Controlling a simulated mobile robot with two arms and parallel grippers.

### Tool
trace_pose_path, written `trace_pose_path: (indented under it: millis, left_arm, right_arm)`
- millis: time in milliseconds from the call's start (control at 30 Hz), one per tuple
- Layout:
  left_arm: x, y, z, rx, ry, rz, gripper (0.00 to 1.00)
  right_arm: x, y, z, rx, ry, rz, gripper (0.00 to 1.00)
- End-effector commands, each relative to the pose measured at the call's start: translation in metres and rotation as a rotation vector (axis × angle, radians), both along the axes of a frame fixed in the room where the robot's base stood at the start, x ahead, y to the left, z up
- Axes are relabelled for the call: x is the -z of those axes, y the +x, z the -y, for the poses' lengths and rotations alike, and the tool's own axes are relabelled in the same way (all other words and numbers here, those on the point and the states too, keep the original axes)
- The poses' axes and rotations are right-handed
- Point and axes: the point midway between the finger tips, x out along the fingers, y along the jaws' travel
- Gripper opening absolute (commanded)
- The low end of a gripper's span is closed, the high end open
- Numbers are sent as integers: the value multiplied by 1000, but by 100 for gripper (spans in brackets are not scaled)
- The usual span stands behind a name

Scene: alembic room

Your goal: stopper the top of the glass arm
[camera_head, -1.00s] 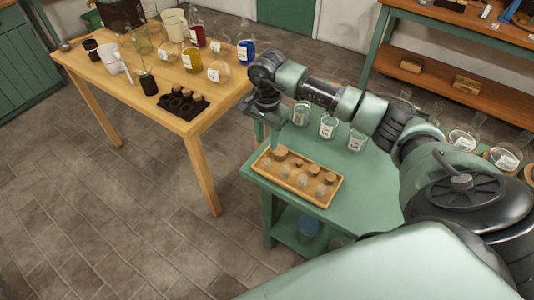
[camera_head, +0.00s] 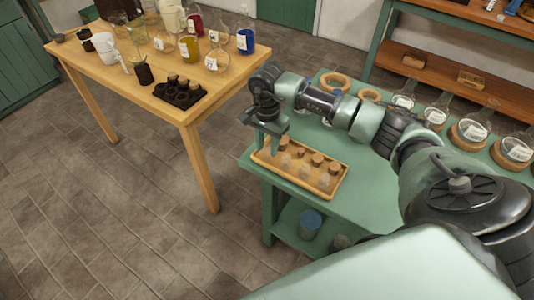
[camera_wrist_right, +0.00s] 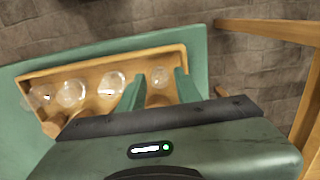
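My right gripper (camera_head: 268,138) is over the left end of a wooden tray (camera_head: 338,186) on the green bench. In the right wrist view its fingers (camera_wrist_right: 161,90) are apart, on either side of a small clear glass piece (camera_wrist_right: 158,76); I cannot tell whether they touch it. The tray (camera_wrist_right: 118,57) holds several brown corks (camera_head: 317,158) and clear round glass pieces (camera_wrist_right: 113,83). Labelled glass vessels (camera_head: 475,131) stand on cork rings along the bench; I cannot tell which part is the glass arm. My left gripper is not in view.
A wooden table (camera_head: 108,72) at the left holds bottles, flasks, mugs and a black rack (camera_head: 180,95) with corks. A shelf unit (camera_head: 448,74) stands behind the bench (camera_head: 368,190). Open tiled floor lies between table and bench. My right arm crosses above the bench.

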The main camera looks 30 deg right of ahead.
Motion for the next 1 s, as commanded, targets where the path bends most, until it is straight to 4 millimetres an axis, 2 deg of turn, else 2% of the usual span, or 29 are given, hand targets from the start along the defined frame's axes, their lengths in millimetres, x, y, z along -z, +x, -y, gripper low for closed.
trace_pose_path:
  millis: [133, 167, 267, 567, 1000]
  left_arm:
    - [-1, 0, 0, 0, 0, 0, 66]
    - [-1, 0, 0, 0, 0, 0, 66]
    - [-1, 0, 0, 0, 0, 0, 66]
    - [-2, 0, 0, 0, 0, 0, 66]
    - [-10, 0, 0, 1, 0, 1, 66]
  right_arm:
    - [-1, 0, 0, 1, 0, 0, 34]
    - [-1, 0, 0, 1, 0, 0, 28]
    - [-1, 0, 0, 1, 0, 0, 0]
    - [-2, 0, 0, 1, 0, 0, 0]
    - [-19, 0, 0, 1, 0, 1, 0]
